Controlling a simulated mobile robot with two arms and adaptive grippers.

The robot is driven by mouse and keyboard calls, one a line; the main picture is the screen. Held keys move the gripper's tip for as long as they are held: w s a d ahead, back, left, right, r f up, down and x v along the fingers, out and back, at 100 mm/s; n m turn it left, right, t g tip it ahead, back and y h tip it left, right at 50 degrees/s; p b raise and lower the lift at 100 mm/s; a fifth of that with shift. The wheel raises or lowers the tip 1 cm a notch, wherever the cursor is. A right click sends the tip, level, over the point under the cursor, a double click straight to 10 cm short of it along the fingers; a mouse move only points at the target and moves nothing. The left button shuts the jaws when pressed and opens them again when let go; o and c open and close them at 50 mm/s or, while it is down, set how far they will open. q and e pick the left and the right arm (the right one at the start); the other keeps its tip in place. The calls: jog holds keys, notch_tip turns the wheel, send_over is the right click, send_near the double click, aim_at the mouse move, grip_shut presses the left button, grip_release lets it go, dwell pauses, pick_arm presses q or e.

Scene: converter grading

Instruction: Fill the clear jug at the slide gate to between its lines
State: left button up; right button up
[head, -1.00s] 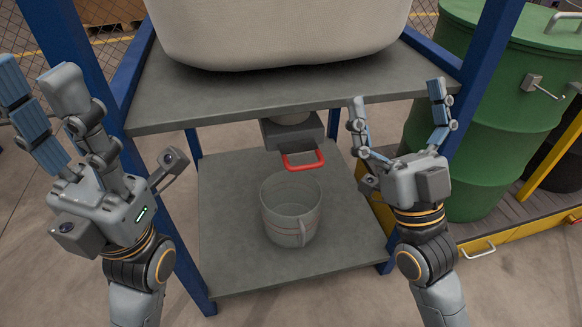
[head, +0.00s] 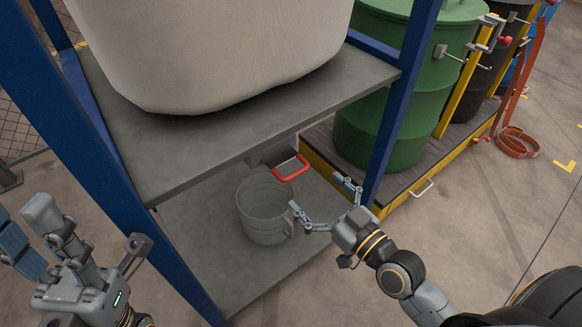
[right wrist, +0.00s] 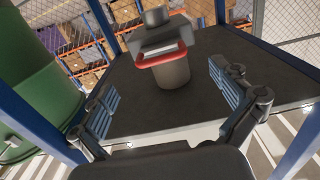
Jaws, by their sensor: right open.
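The clear jug (head: 262,222) stands upright on the lower shelf, below the slide gate (head: 268,152) with its red handle (head: 292,168). The jug looks empty, with faint reddish lines around it. My right gripper (head: 322,206) is open, its fingers just right of the jug and below the red handle. In the right wrist view the red handle (right wrist: 160,57) and the jug (right wrist: 172,78) are ahead, beyond and between the open fingers (right wrist: 165,105). Nothing is between the fingers. My left gripper (head: 38,235) is raised at lower left with its fingers apart, away from the jug.
A large pale bag (head: 220,50) sits on the upper shelf (head: 190,150), above the gate. Blue frame posts (head: 400,100) flank the shelves. A green drum (head: 400,90) stands on a yellow-edged platform (head: 420,178) at right. The lower shelf (head: 195,235) is bare around the jug.

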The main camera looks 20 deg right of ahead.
aim_at(284, 161)
jog(key=b+x, duration=0.1)
jog(key=x, duration=0.9)
jog(key=shift+w+a+b, duration=0.15)
jog(key=shift+w+b, duration=0.15)
jog(key=shift+w, duration=0.05)
jog(key=c, duration=1.4)
